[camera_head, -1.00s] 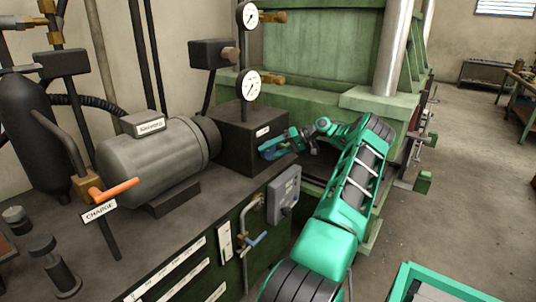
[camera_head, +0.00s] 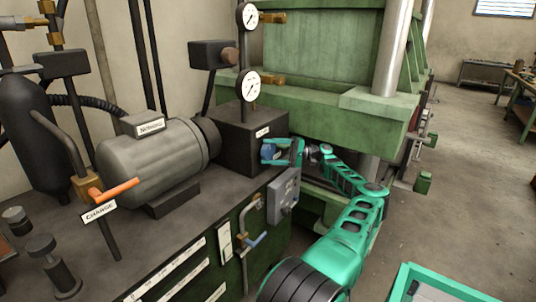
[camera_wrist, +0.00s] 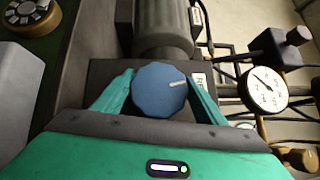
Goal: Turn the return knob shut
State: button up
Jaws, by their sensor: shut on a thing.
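The return knob (camera_wrist: 158,92) is a blue, many-sided knob with a white pointer line, on the front of a dark block with a white label. In the wrist view the line points right and slightly up. My gripper (camera_wrist: 155,95) has one teal finger on each side of the knob and is shut on it. In the head view the knob (camera_head: 268,152) shows between the fingers of my gripper (camera_head: 279,152), at the right face of the dark block (camera_head: 240,140). Part of the label is hidden by a finger in the wrist view.
Two round gauges (camera_head: 251,86) stand above the block. A grey motor (camera_head: 155,155) is to its left, and an orange lever (camera_head: 115,190) with a CHARGE label is farther left. A grey switch box (camera_head: 283,195) sits just below my gripper. A green press (camera_head: 330,110) stands behind.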

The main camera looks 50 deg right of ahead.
jog(key=shift+f+m+t+y, duration=0.1)
jog(key=shift+m+t+y, duration=0.3)
jog(key=shift+m+t, duration=0.65)
jog(key=shift+m, duration=0.35)
jog(key=o, duration=1.1)
jog(key=shift+c, duration=0.2)
jog(key=v, duration=1)
jog(key=shift+s+d, duration=0.15)
jog(key=shift+d, duration=0.2)
jog(key=shift+f, duration=0.15)
